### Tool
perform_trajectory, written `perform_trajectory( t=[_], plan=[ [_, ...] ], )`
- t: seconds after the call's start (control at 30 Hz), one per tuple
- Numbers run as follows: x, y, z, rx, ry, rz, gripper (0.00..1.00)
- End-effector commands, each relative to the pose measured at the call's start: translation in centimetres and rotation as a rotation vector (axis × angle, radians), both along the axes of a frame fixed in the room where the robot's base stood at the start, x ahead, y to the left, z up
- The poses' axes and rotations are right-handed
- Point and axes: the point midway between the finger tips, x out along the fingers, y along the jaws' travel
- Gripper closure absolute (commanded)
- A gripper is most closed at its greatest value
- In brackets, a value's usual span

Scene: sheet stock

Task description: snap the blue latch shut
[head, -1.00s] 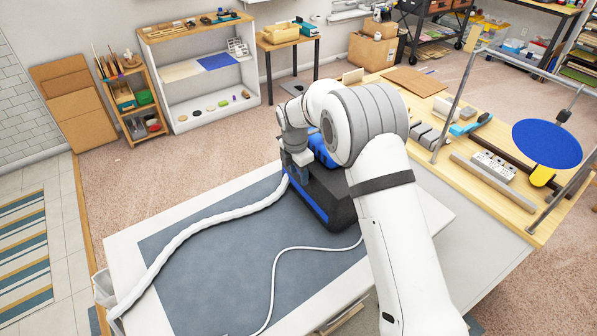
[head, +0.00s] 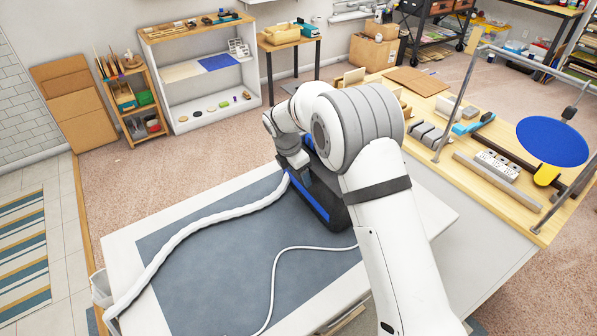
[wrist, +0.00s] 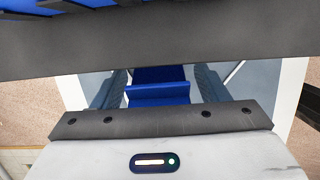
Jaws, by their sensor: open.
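A black machine with blue trim (head: 335,206) stands on the worktable, with a white hose at its left end. My gripper (head: 304,180) is at its near left side, partly hidden by my arm in the head view. In the wrist view a stepped blue piece (wrist: 158,93), which looks like the latch, shows between the two grey fingers of my gripper (wrist: 158,88). The fingers are spread, with gaps on both sides of the blue piece. A dark band crosses the upper wrist view and hides what lies behind it. I cannot tell whether the latch is touched.
The white hose (head: 190,237) runs left over the grey mat (head: 215,280), and a thin white cord (head: 275,275) crosses it. The wooden bench (head: 515,200) at right holds a metal frame with a blue disc (head: 552,142). The mat's front is mostly clear.

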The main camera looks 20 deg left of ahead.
Motion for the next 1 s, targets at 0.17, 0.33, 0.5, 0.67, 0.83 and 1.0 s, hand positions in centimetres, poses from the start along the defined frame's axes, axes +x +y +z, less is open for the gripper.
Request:
perform_trajectory(
  t=[0.17, 0.33, 0.5, 0.67, 0.83, 1.0],
  plan=[
    [0.0, 0.1, 0.1, 0.001, -0.001, 0.001, 0.33],
    [-0.2, 0.3, 1.3, 0.003, -0.004, 0.001, 0.33],
    [-0.8, 0.9, 4.0, 0.003, -0.004, 0.002, 0.33],
    [-1.2, 1.2, 6.3, 0.002, -0.002, 0.002, 0.33],
    [-1.5, 1.4, 7.5, 0.001, -0.001, 0.0, 0.33],
    [-1.5, 1.4, 7.6, 0.001, 0.0, 0.001, 0.33]
  ],
)
